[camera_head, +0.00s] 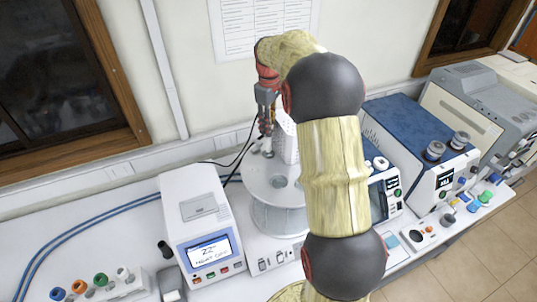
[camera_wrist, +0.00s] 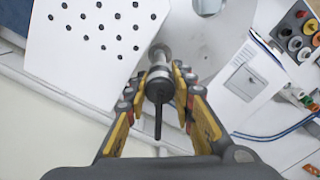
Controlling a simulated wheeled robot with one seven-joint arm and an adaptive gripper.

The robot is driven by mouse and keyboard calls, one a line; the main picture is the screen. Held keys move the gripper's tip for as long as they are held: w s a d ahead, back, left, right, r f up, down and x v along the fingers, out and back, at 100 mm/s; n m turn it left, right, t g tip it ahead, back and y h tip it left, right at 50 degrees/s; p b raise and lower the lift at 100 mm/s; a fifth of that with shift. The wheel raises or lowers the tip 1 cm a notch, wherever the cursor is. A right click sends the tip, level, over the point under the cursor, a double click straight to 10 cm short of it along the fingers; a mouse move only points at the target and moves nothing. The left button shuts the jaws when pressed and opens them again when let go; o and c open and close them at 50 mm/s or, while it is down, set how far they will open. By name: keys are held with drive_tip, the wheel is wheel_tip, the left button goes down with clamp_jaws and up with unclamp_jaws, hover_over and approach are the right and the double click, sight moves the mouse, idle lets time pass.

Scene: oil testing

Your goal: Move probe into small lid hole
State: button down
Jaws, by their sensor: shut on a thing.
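My gripper (camera_head: 266,128) is shut on the probe (camera_wrist: 159,84), a metal cylinder with a dark top and a thin dark cable. In the wrist view the yellow fingers of my gripper (camera_wrist: 158,92) flank the probe on both sides. The probe's lower end (camera_head: 268,150) shows in the head view over the rear left part of the round pale lid (camera_head: 260,177). A round opening in the lid (camera_head: 279,181) lies in front of the probe, apart from it. The small hole is not clearly visible; I cannot tell whether the probe's tip is in it.
A white perforated box (camera_head: 285,140) stands close to the right of my gripper. A white instrument with a blue screen (camera_head: 208,250) stands left of the vessel (camera_head: 275,217). Other instruments (camera_head: 425,135) fill the right. The wall is behind. My arm covers part of the bench.

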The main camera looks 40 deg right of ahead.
sight(269, 145)
drive_tip(key=shift+f, duration=0.15)
drive_tip(key=shift+f+b, duration=0.75)
drive_tip(key=shift+f, duration=0.6)
drive_tip(key=shift+f+b, duration=1)
drive_tip(key=shift+f, duration=1)
drive_tip(key=shift+f+b, duration=0.3)
drive_tip(key=shift+f, duration=1)
idle(0.5)
drive_tip(key=c, duration=1.8)
unclamp_jaws()
